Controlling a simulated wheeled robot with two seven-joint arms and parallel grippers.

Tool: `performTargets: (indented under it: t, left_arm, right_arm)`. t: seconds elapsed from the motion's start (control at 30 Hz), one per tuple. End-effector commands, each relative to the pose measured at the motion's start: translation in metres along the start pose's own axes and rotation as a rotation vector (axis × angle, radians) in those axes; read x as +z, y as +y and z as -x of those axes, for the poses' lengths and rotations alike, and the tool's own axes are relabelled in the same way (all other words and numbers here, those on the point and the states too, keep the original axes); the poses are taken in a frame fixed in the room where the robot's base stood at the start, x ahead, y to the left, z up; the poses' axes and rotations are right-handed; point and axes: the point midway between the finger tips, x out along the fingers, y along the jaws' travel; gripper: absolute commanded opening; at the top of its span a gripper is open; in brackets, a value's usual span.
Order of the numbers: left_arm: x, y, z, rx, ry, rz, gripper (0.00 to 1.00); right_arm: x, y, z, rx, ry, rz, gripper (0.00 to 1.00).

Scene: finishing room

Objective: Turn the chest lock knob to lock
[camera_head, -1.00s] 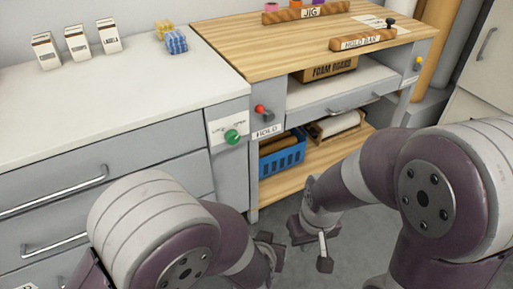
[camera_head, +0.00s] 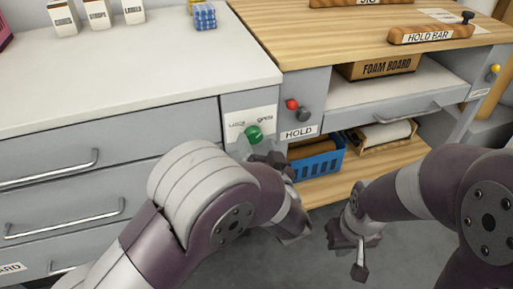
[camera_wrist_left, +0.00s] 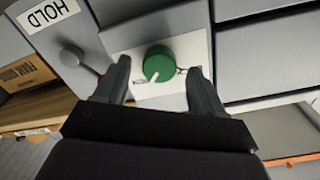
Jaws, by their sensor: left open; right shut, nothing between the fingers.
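The green lock knob (camera_head: 253,133) sits on a white plate (camera_head: 238,124) on the front of the grey chest. The plate has a word at each side; the left one looks like LOCK. My left gripper (camera_head: 266,158) is just below and in front of the knob. In the left wrist view its open fingers (camera_wrist_left: 158,72) stand either side of the knob (camera_wrist_left: 160,62), with gaps; contact is not visible. A pale pointer on the knob aims to the lower left in that view. My right gripper (camera_head: 352,246) is shut and empty, low over the floor.
Right of the plate are a red-tipped lever (camera_head: 296,107) and a HOLD label (camera_head: 300,132). A blue basket (camera_head: 318,165) stands on the lower shelf. The drawers (camera_head: 110,165) have protruding handles. The chest's white top (camera_head: 140,65) is mostly clear in front.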

Motion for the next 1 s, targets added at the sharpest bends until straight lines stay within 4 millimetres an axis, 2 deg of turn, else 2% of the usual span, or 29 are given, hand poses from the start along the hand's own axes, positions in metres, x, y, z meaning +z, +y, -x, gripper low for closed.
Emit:
performTargets:
  t: [0.03, 0.2, 0.43, 0.47, 0.6, 0.63, 1.0]
  left_arm:
    - [0.003, 0.001, -0.007, -0.002, -0.001, 0.002, 0.69]
    - [0.001, 0.0, -0.018, 0.0, 0.0, 0.0, 0.69]
    - [-0.001, 0.0, -0.019, 0.002, 0.0, 0.0, 0.69]
    - [-0.001, 0.0, -0.019, 0.002, 0.0, 0.0, 0.66]
    - [-0.001, 0.0, -0.019, 0.002, 0.0, 0.0, 0.21]
    - [-0.001, 0.0, -0.019, 0.002, 0.0, 0.0, 0.13]
    - [-0.001, 0.0, -0.019, 0.001, 0.001, 0.05, 0.13]
  right_arm:
    - [0.001, 0.0, -0.006, 0.0, 0.0, 0.0, 0.0]
    - [0.001, 0.0, -0.008, 0.0, 0.0, 0.0, 0.0]
    - [0.001, 0.0, -0.007, 0.0, 0.0, 0.0, 0.0]
    - [0.001, 0.0, -0.007, 0.0, 0.0, 0.0, 0.0]
    - [0.001, 0.0, -0.007, 0.0, 0.0, 0.0, 0.0]
    - [0.001, 0.0, -0.007, 0.0, 0.0, 0.0, 0.0]
    - [0.001, 0.0, -0.006, 0.0, 0.0, 0.0, 0.0]
